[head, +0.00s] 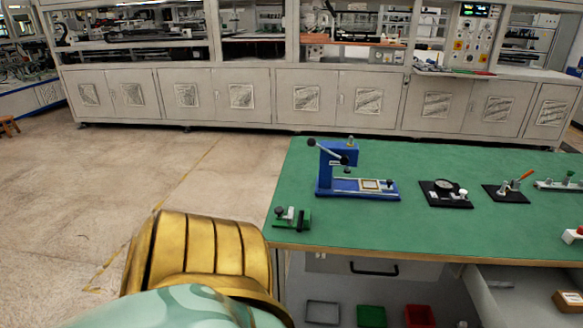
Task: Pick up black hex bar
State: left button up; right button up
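I cannot make out a black hex bar for certain. A small green fixture (292,219) sits at the near left corner of the green-topped workbench (340,228). It carries a pale block, a dark knob and a narrow black upright piece (301,220), too small to identify. Neither gripper shows in the head view. A gold and teal link of my own arm fills the bottom left and hides the floor behind it.
A blue lever press (335,175) stands on the bench, with black-based fixtures (445,193) to its right. Under the bench are a drawer handle (374,271), a green bin (371,316) and a red bin (419,316). Floor left of the bench is open.

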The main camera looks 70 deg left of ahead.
aim_at(300, 226)
jog(key=u, duration=2.2)
jog(key=j, duration=0.05)
